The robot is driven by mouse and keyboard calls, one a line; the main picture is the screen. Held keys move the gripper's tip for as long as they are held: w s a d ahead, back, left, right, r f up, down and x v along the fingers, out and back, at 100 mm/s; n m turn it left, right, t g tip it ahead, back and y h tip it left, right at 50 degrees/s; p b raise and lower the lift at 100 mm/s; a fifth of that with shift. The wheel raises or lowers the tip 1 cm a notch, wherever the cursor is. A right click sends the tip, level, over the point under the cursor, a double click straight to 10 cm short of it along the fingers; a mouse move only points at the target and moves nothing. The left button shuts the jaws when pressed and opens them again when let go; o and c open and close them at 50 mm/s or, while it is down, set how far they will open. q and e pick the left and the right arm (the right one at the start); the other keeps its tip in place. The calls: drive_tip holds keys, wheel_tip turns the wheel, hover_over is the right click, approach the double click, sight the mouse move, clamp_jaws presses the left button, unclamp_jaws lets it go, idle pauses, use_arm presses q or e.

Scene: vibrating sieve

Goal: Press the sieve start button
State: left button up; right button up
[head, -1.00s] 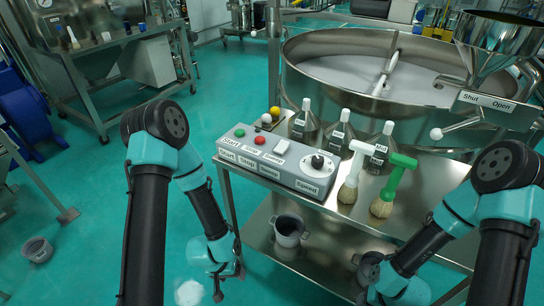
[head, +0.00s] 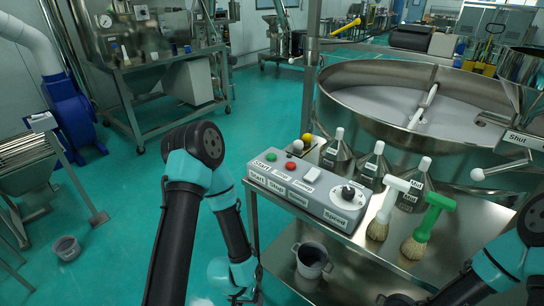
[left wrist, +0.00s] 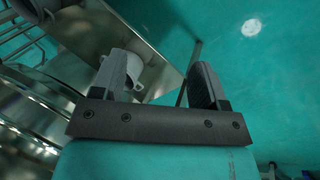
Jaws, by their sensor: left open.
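The sieve control box (head: 305,194) is a grey box on the steel cart. Its green start button (head: 271,157) is at the left end of its top, behind the label "Start". My left gripper (head: 243,297) hangs low at the bottom of the head view, left of the cart and well below the box, apart from the button. In the left wrist view my left gripper (left wrist: 160,72) shows two spread fingers with nothing held between them. The button is not seen in that view.
The round sieve (head: 400,125) is behind. A pot (head: 312,260) stands on the lower shelf.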

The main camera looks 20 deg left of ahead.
use_arm(q)
clamp_jaws()
idle(0.7)
idle(1.1)
